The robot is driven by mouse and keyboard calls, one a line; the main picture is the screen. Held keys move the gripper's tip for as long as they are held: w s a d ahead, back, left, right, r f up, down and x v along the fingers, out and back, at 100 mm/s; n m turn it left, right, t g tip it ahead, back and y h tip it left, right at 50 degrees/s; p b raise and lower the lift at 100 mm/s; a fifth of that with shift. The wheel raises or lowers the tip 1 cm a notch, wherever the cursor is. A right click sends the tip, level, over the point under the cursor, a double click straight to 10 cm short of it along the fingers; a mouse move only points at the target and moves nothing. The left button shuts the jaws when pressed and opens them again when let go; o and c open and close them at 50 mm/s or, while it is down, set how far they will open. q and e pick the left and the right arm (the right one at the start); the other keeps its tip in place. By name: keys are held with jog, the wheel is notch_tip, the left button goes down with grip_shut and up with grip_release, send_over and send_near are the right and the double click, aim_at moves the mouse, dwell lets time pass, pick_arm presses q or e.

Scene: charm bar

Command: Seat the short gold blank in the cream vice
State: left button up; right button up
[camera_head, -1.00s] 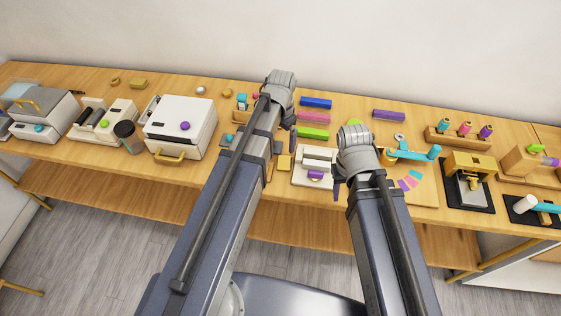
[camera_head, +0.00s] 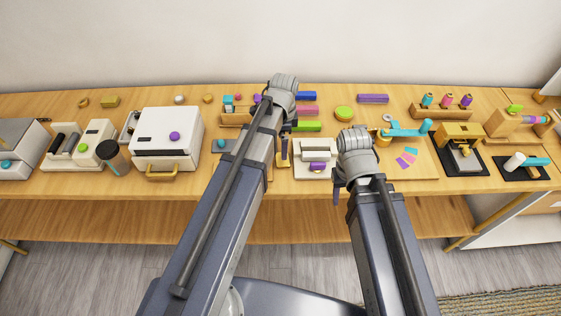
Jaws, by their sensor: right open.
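The cream vice (camera_head: 313,145) stands near the front edge of the table, between my two arms, with a purple part on its front. A short gold block (camera_head: 283,160), which looks like the short gold blank, lies on the table just left of the vice and is partly hidden by my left gripper. My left gripper (camera_head: 285,150) hangs over or beside this block; I cannot tell whether it touches it or how its jaws stand. My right gripper (camera_head: 338,190) is open and empty, at the right front of the vice.
Blue, pink and green bars (camera_head: 306,127) lie behind the vice, with a purple bar (camera_head: 373,98) and a green disc (camera_head: 344,113) to their right. A white box with a gold handle (camera_head: 167,130) stands left. A gold press (camera_head: 458,135) stands right. Another gold block (camera_head: 110,102) lies at the back left.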

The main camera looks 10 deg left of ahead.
pick_arm(q)
jog(key=shift+s+d+f+b, duration=0.1)
jog(key=shift+s+f+b, duration=0.05)
jog(key=shift+f+b, duration=1.35)
jog(key=shift+s+f+b, duration=0.1)
jog(key=shift+f+b, duration=1.15)
jog(key=shift+f, duration=0.4)
jog(key=shift+r, duration=0.1)
jog(key=c, duration=1.5)
jog(key=shift+r, duration=0.1)
notch_tip(320, 180, up, 10)
jog(key=p, duration=1)
jog(key=shift+c, duration=0.2)
